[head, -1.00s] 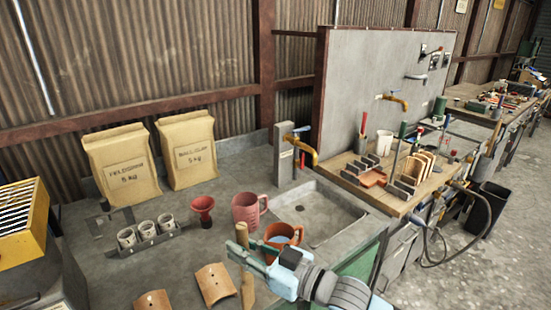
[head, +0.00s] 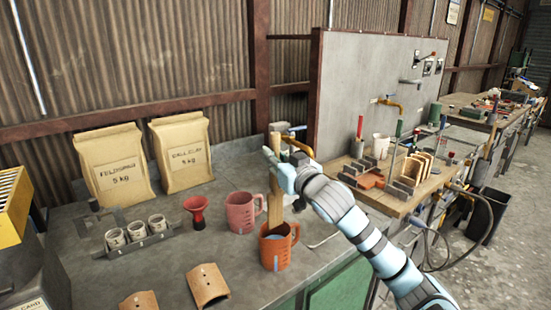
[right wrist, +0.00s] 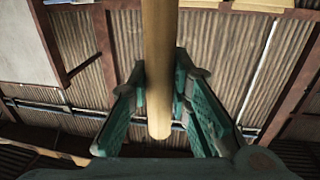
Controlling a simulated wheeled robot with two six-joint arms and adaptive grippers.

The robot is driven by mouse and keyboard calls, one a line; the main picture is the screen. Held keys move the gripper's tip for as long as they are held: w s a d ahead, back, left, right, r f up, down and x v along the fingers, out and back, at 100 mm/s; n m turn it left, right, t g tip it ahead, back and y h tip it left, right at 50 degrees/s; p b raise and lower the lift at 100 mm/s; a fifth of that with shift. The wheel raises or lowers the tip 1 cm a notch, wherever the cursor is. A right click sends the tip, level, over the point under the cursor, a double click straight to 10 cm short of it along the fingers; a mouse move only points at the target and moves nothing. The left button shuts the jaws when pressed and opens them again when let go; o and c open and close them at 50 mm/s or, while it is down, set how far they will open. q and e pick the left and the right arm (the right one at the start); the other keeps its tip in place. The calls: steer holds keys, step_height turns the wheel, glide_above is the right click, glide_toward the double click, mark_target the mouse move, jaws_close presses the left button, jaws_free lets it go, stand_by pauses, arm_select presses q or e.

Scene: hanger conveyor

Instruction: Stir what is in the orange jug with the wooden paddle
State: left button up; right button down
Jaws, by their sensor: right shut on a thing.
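The orange jug (head: 268,254) stands upright on the grey worktop, its handle to the right. My right gripper (head: 273,163) is shut on the upper handle of the wooden paddle (head: 275,208), which is upright above the jug. The paddle's lower end meets the jug's mouth; how deep it reaches is hard to tell. In the right wrist view the round wooden handle (right wrist: 158,70) lies between the green fingers of the gripper (right wrist: 160,92). The jug's contents are mostly hidden. My left gripper is not in view.
A pink jug (head: 240,213) stands close behind and left of the orange one. A red funnel-like cup (head: 196,208) and several small white cups (head: 136,230) are farther left. Curved clay tiles (head: 208,286) lie in front. Two paper sacks (head: 181,155) stand at the back.

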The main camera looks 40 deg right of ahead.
mark_target(276, 198)
step_height(276, 198, down, 12)
steer(key=b, duration=0.7)
steer(key=shift+r, duration=0.1)
